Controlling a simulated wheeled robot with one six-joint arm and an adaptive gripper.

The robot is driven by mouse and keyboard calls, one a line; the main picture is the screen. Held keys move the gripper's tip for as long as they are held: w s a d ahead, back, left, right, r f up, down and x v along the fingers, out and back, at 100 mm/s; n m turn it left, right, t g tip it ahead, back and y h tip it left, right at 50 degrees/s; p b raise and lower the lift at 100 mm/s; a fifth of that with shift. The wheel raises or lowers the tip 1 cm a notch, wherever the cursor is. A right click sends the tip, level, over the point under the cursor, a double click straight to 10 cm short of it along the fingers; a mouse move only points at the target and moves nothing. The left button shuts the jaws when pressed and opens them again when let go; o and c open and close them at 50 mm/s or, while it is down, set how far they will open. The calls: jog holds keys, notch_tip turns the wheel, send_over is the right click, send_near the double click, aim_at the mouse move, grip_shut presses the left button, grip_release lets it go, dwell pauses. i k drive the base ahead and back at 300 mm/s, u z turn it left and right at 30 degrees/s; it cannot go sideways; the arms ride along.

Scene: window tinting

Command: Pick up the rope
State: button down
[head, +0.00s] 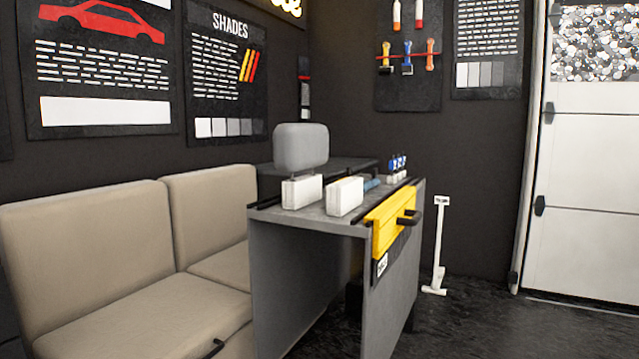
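I cannot make out a rope for certain in the head view. A small blue-grey item (371,184) lies on the grey desk (325,222) behind the white boxes, too small and partly hidden to identify. My gripper is not in view.
Two white boxes (344,196) and several small blue-topped items (398,163) stand on the desk. A yellow drawer front (393,220) with a dark handle is on its right side. A beige sofa (120,250) is at left. A white stand (438,245) is by the wall. Dark floor at right is clear.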

aim_at(349, 170)
jog(key=z, duration=0.55)
jog(key=k, duration=1.25)
jog(key=z, duration=0.85)
jog(key=i, duration=3.4)
jog(key=u, duration=1.65)
jog(key=i, duration=1)
jog(key=u, duration=1.2)
jog(key=i, duration=0.35)
jog(key=z, duration=0.05)
